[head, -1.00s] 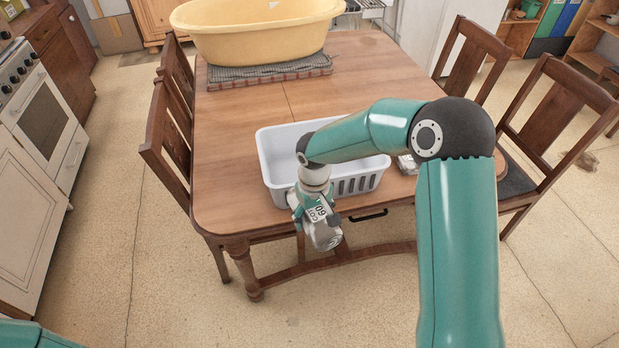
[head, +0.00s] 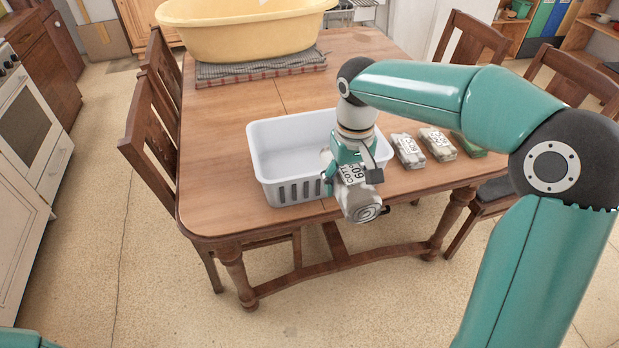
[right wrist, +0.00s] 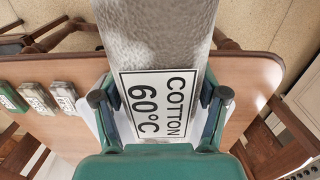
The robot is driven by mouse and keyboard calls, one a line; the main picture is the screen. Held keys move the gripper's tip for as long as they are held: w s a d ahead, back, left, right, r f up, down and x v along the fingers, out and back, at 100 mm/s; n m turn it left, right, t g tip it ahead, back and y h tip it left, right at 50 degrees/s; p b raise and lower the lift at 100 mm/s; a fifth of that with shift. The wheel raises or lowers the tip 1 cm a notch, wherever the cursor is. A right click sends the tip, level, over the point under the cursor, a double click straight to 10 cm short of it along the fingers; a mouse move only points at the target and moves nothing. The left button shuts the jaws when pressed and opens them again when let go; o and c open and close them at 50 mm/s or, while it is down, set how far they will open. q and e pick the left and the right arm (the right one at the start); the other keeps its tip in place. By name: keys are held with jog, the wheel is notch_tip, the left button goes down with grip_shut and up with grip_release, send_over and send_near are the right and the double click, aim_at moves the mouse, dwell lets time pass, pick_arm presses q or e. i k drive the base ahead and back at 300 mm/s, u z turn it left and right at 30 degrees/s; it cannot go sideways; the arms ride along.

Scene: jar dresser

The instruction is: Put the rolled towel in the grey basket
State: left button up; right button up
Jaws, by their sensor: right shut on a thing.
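The grey rolled towel (head: 360,200) carries a white label reading "COTTON 60°C". My right gripper (head: 354,176) is shut on it and holds it tilted at the near right side of the grey basket. The towel also fills the middle of the right wrist view (right wrist: 158,38), with the fingers of my right gripper (right wrist: 160,98) on either side of it. The light grey basket (head: 285,190) stands on the table near its front edge, and its visible inside looks empty. The towel and gripper hide part of the basket's near right corner. My left gripper is not in view.
Several small labelled packs, one of them a pale pack (head: 408,151), lie right of the basket on the wooden table (head: 225,150). A yellow tub (head: 245,30) stands on a folded cloth (head: 260,72) at the back. Chairs flank the table. The table left of the basket is clear.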

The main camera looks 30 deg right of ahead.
aim_at(293, 173)
jog(key=i, duration=0.9)
jog(key=u, duration=0.05)
